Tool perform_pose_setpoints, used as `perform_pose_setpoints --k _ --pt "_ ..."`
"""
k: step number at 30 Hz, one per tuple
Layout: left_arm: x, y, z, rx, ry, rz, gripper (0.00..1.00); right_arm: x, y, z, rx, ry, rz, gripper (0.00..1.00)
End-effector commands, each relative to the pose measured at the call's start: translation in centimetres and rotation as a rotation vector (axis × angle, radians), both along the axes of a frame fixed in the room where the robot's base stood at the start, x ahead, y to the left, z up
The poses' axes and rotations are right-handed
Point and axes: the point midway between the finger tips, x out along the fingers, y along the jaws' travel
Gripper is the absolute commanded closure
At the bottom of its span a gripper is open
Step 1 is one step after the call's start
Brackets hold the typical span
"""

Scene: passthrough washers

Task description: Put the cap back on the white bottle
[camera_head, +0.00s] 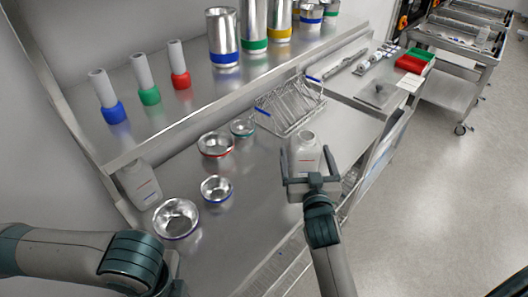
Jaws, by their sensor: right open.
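A white bottle (305,146) with a red line stands upright on the steel table, with no cap on its neck that I can make out. My right gripper (306,160) is open, with one finger on each side of this bottle; I cannot tell if they touch it. A second white bottle (139,186) with a red mark stands at the left under the shelf edge. I cannot make out a loose cap. My left arm comes in at the lower left, and its gripper is out of view.
Metal bowls (176,218) stand on the steel table (245,215), with a wire rack (290,104) behind. The shelf (190,98) holds colour-banded cylinders (222,38). Red and green trays (411,63) lie at the far end. Table between bowls and gripper is clear.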

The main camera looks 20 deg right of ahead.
Motion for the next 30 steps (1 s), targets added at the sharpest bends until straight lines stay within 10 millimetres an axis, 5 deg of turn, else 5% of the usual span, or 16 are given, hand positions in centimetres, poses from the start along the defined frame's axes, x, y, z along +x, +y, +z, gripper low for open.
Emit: perform_pose_setpoints --k 6,20,30 --pt "0.0 0.0 1.1 0.0 0.0 0.0 0.78 2.4 -0.7 0.1 -0.001 0.0 -0.001 0.12" --pt "0.0 0.0 1.3 0.0 0.0 0.0 0.78 2.9 -0.9 0.1 -0.001 -0.001 -0.001 0.12" --pt "0.0 0.0 3.6 0.0 0.0 0.0 0.78 5.9 -2.2 0.2 -0.002 0.001 -0.001 0.12"
